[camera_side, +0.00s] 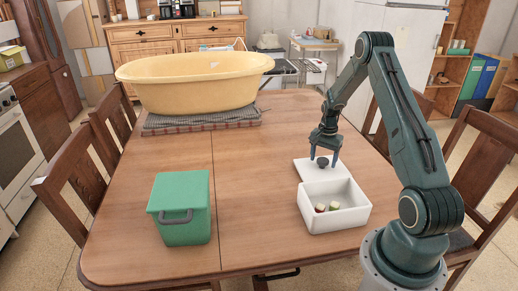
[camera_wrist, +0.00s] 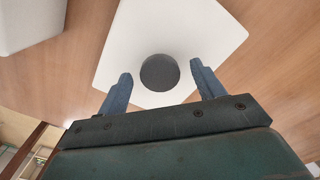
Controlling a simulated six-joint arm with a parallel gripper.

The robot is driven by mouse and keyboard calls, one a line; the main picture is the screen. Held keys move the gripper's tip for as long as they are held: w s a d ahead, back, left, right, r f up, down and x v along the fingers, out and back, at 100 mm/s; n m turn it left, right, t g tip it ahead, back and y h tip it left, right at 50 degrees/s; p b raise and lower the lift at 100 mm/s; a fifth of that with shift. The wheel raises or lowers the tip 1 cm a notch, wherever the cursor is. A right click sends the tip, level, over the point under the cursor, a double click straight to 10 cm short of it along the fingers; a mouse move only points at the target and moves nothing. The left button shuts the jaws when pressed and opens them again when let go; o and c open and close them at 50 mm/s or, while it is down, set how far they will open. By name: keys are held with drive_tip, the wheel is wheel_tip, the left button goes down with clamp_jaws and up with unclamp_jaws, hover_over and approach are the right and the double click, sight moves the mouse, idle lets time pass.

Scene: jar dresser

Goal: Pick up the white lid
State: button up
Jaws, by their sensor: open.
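The white lid (camera_side: 308,166) lies flat on the table behind the white box, with a round dark knob (camera_side: 322,162) on top. In the wrist view the lid (camera_wrist: 200,30) fills the upper middle, and its knob (camera_wrist: 159,72) shows between and just beyond the fingertips. My gripper (camera_side: 325,157) is open and points down over the lid; its two blue fingers (camera_wrist: 162,78) stand on either side of the knob, apart from it. I cannot tell the exact height of the fingertips above the lid.
An open white box (camera_side: 347,218) with a few small items inside stands in front of the lid. A green lidded box (camera_side: 185,232) is at the front left. A yellow tub (camera_side: 195,85) sits on a folded cloth at the back. The middle of the table (camera_side: 245,180) is clear.

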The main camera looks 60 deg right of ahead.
sight(323, 160)
drive_tip(key=c, duration=1.3)
drive_tip(key=shift+r, duration=0.15)
drive_tip(key=shift+c, duration=0.2)
wheel_tip(323, 160, up, 20)
